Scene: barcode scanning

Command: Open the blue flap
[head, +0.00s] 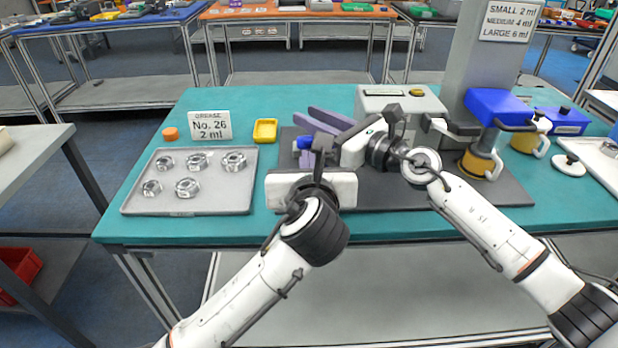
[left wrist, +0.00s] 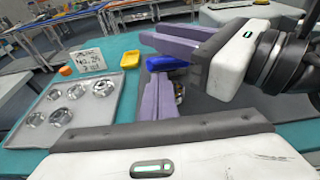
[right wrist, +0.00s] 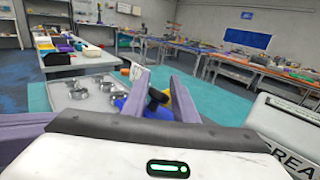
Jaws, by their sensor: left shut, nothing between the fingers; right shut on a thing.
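A small blue part (head: 304,142) shows between my grippers at mid-table; it may be the blue flap, mostly hidden by fingers. It also shows in the left wrist view (left wrist: 168,63) and, beside a dark piece, in the right wrist view (right wrist: 136,103). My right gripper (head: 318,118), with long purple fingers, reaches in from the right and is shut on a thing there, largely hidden. My left gripper (head: 305,157) is just below it, its purple fingers shut and empty close to the blue part. Whether they touch it I cannot tell.
A grey tray (head: 135,203) with several metal nuts lies left. Behind are an orange cap (head: 170,134), a "GREASE No. 26 2 ml" sign (head: 210,126) and a yellow dish (head: 265,131). A grey column with blue-topped dispensers (head: 497,104) stands right. Teal table is free at back left.

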